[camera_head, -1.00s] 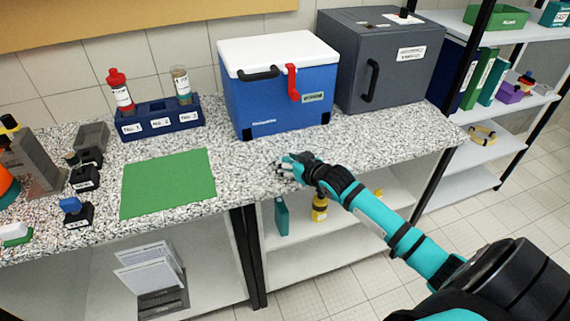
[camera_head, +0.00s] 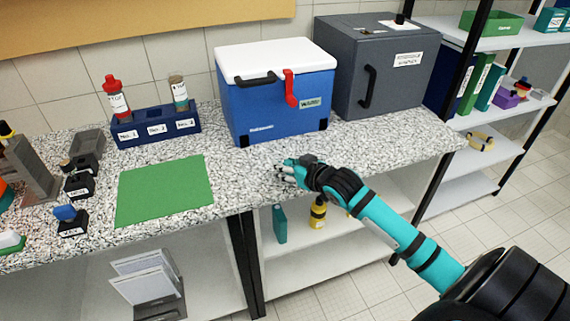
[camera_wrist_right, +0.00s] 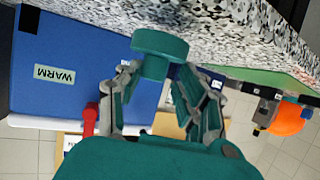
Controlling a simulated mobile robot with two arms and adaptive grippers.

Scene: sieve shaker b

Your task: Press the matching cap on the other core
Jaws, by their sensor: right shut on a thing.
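A blue rack (camera_head: 155,130) with numbered labels stands at the back of the speckled counter. A core with a red cap (camera_head: 112,81) stands upright at its left end. The other core (camera_head: 179,92), with brownish contents, stands upright at the right end; no coloured cap shows on it. My right gripper (camera_head: 284,168) is above the counter's front part, in front of the blue cooler and well right of the rack. In the right wrist view it is shut on a round teal cap (camera_wrist_right: 160,46). My left gripper is out of view.
A blue cooler (camera_head: 270,105) with a white lid and a grey cabinet (camera_head: 375,75) stand behind my gripper. A green mat (camera_head: 165,190) lies clear before the rack. Small black blocks (camera_head: 76,186) stand left of it.

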